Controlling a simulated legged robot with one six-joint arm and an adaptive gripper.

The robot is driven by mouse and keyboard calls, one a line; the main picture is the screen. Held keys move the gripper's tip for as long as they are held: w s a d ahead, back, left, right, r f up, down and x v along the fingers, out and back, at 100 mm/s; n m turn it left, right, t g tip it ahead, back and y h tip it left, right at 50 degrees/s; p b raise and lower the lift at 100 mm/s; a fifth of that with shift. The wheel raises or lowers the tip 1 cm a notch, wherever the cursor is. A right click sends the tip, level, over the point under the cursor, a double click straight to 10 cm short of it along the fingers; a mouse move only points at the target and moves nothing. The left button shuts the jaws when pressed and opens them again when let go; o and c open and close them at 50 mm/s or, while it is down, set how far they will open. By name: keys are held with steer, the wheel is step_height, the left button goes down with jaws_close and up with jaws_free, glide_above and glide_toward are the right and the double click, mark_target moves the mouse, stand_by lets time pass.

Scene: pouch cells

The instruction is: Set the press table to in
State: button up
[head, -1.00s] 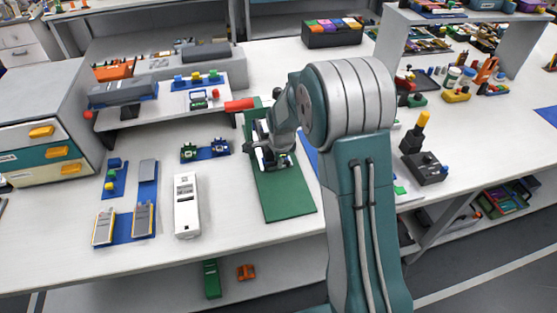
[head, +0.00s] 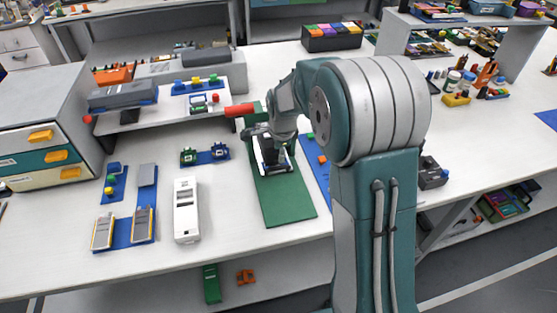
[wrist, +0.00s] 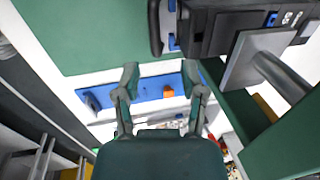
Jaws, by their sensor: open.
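The press shows as a green base plate (head: 288,205) lying on the bench, with a red handle (head: 239,110) at its far left end. A dark block on a white plate (head: 281,167) sits at the far part of the base, partly hidden by my arm. In the wrist view, a dark press part (wrist: 220,30) is at the top right, beside a grey square plate with a rod (wrist: 250,62). My gripper (wrist: 160,80) is open and empty, its two fingers apart beside the press parts. I cannot tell the table's position.
A blue mat with an orange piece (head: 322,159) lies just right of the green base, partly behind my arm; it shows between my fingers in the wrist view (wrist: 150,90). A white meter (head: 186,210) and blue trays (head: 145,228) are on the left. A raised shelf (head: 165,115) stands behind.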

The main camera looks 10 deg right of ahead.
steer(key=shift+s+r, duration=0.25)
steer(key=shift+r, duration=0.95)
steer(key=shift+s+r, duration=0.2)
steer(key=shift+r, duration=0.95)
